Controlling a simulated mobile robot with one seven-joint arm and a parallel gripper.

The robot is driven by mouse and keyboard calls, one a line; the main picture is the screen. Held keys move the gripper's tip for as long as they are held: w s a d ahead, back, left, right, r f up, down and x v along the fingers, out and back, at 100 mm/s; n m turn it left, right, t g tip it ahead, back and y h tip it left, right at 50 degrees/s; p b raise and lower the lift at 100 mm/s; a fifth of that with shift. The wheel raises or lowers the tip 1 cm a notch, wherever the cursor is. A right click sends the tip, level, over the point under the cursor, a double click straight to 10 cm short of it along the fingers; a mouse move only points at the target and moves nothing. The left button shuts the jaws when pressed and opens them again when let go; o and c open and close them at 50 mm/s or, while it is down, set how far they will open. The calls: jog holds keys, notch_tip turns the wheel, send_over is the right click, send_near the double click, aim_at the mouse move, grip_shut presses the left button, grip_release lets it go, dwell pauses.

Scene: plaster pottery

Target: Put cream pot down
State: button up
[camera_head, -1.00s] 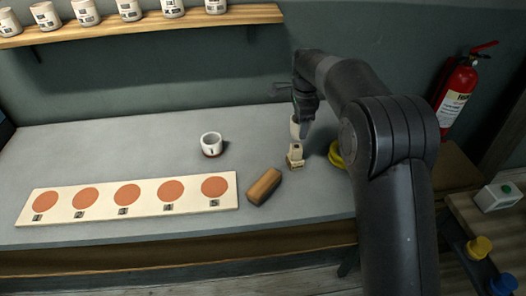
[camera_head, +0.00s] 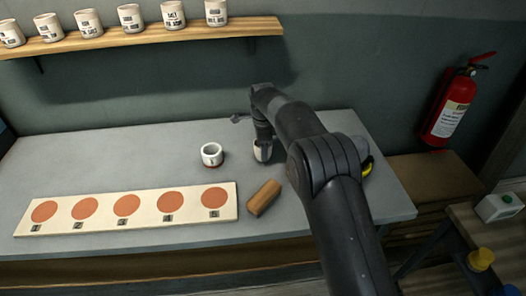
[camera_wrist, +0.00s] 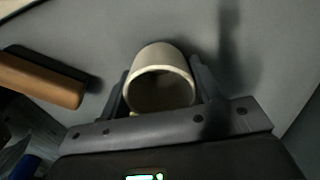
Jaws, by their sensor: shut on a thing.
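The cream pot (camera_head: 262,152) is between the fingers of my gripper (camera_head: 262,140), to the right of a white cup in the head view. My gripper is shut on the pot. In the wrist view the pot (camera_wrist: 160,62) has its round mouth towards the camera, with a finger on each side. It looks upright and at or just above the grey tabletop (camera_head: 110,150); I cannot tell whether its base touches.
The white cup (camera_head: 212,154) stands close to the left. A brown block (camera_head: 264,197) lies in front. A board with orange discs (camera_head: 127,206) lies at front left. A shelf of cups (camera_head: 140,37) hangs behind. A yellow item (camera_head: 367,166) is partly behind my arm.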

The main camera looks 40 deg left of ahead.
jog(key=shift+f, duration=0.95)
jog(key=o, duration=1)
jog(key=shift+f, duration=0.15)
notch_tip(320, 180, up, 12)
jog(key=shift+r, duration=0.15)
